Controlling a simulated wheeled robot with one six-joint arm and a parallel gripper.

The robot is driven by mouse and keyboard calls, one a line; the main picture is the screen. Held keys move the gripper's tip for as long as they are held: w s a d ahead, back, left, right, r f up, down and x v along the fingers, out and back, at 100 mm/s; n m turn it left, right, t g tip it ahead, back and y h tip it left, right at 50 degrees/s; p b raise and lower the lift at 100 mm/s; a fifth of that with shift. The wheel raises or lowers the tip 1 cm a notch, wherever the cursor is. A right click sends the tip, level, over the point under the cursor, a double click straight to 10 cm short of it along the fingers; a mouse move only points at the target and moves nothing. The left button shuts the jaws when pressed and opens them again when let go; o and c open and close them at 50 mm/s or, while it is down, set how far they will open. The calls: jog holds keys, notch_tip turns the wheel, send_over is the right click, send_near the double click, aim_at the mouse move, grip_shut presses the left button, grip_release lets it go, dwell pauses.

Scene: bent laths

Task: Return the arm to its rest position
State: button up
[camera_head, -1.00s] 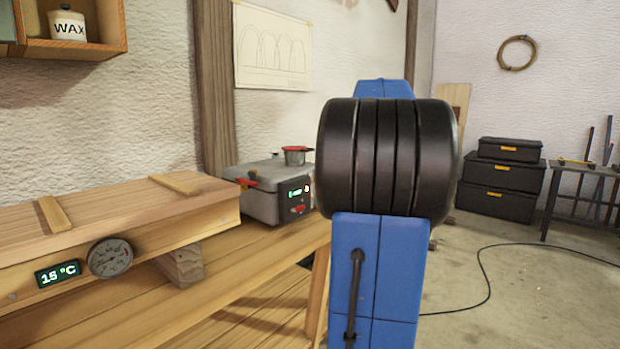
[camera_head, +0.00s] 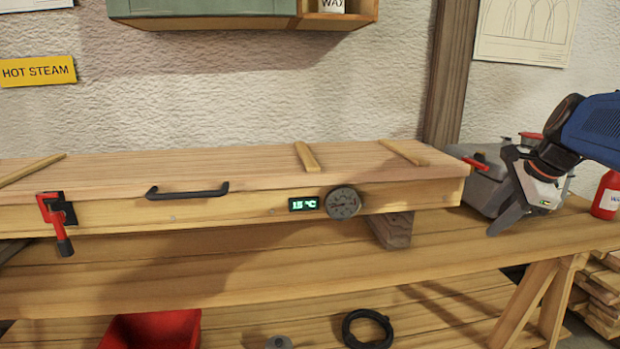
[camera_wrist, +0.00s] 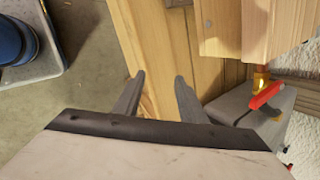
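My gripper (camera_head: 508,217) hangs over the right part of the workbench (camera_head: 300,275), in front of a grey box unit. In the wrist view my gripper (camera_wrist: 158,80) shows two dark fingers spread apart with nothing between them, above the bench's edge. The fingers touch nothing that I can see. Part of my blue arm comes in from the right edge of the head view.
A long wooden steam box (camera_head: 240,205) with a handle, dial and 15 °C display lies on the bench. The grey unit (camera_head: 482,185) with a red lever is close behind my gripper. A red bottle (camera_head: 607,195) stands at the right. A shelf cabinet hangs above.

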jog(key=s+a+f+n+h, duration=0.1)
jog(key=s+a+f+n, duration=1.6)
jog(key=n, duration=0.4)
jog(key=shift+s+a+g, duration=0.15)
jog(key=shift+s+g, duration=0.25)
